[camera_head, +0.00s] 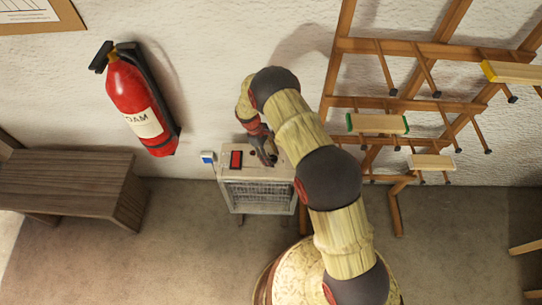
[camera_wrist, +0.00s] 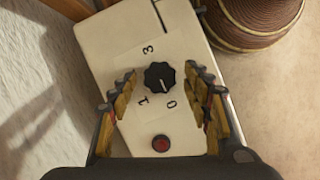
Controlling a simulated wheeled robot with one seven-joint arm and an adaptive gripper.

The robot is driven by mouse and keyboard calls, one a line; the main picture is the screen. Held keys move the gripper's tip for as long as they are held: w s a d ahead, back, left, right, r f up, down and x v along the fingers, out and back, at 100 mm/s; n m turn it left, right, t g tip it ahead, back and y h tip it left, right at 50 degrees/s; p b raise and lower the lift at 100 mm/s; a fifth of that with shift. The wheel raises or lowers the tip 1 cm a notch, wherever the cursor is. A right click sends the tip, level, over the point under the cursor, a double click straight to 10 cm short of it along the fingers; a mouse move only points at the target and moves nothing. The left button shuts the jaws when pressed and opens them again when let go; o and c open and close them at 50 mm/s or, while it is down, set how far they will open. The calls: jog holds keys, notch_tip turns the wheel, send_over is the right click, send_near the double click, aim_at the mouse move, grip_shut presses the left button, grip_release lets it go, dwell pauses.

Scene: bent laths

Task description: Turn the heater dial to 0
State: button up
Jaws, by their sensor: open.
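The heater (camera_head: 258,195) is a pale box with a front grille, standing on the floor against the wall. In the wrist view its dial (camera_wrist: 160,76) is a black scalloped knob on the pale top. The printed figures 3, 1 and 0 show around it. A pale mark shows on the knob's lower part, toward the 0 and 1 side; its exact setting is too small to tell. My gripper (camera_head: 267,157) is above the heater's top, pointing down. In the wrist view its fingers are open, one on each side of the dial, with visible gaps.
A red round button (camera_wrist: 160,143) is on the heater's top near the dial. A wicker-like round object (camera_wrist: 250,22) is beside the heater. A fire extinguisher (camera_head: 140,105) hangs on the wall, a wooden bench (camera_head: 70,180) stands left, and a wooden rack (camera_head: 400,105) stands right.

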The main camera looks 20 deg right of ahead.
jog(key=v, duration=1.2)
dwell(0.4)
